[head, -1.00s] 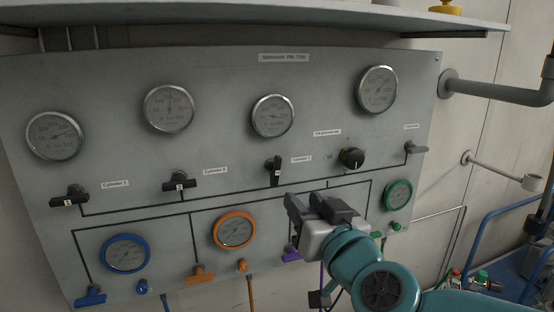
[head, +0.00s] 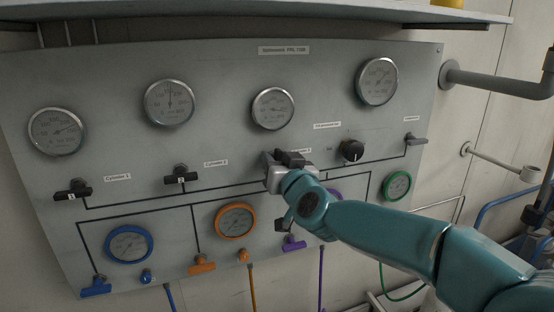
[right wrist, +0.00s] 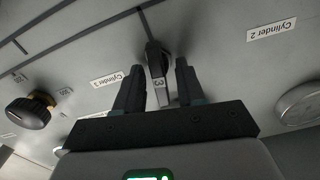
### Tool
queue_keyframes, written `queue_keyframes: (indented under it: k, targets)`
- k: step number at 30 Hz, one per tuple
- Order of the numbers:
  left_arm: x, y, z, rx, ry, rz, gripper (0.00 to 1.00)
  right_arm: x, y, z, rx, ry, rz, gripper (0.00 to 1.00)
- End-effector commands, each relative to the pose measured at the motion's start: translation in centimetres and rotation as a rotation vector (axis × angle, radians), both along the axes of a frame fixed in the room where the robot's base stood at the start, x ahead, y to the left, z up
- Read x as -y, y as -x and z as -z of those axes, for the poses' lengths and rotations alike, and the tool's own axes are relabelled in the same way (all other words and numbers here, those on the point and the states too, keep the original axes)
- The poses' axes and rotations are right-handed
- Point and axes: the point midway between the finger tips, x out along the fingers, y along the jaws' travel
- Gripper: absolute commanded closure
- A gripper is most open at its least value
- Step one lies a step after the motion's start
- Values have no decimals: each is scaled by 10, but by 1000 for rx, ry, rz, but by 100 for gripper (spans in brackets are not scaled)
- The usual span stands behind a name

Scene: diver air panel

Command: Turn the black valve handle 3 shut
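The black valve handle 3 (right wrist: 155,59) shows in the right wrist view, its end marked 3 pointing back toward my gripper. My right gripper (right wrist: 158,78) is open, with one finger on each side of the handle. Narrow gaps seem to show between handle and fingers; I cannot tell whether either touches. In the head view my right gripper (head: 286,160) is up at the panel and hides handle 3. The Cylinder 3 label (right wrist: 109,80) is beside the handle in the wrist view. My left gripper is not in view.
Black handles 1 (head: 73,190) and 2 (head: 181,177) lie crosswise to the left on the grey panel (head: 220,75). A round black knob (head: 352,150) and a grey lever (head: 415,140) are to the right. Gauges stand above; a purple handle (head: 293,244) is below.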

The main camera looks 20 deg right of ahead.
Motion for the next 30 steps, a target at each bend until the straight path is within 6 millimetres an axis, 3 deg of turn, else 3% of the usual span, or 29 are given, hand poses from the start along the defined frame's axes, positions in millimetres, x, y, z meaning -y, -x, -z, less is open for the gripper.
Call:
queue_keyframes:
  k: [5, 8, 9, 20, 30]
  targets:
    - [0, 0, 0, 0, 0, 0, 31, -1, 0, 0, 0, 0, 0, 65]
    - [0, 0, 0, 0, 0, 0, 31, -1, 0, 0, 0, 0, 0, 97]
    - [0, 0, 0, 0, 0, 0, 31, -1, 0, 0, 0, 0, 0, 100]
    - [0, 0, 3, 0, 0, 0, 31, 0, 1, 1, -1, -37, 0, 100]
    - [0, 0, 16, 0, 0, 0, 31, 1, 1, 3, -9, -265, 0, 100]
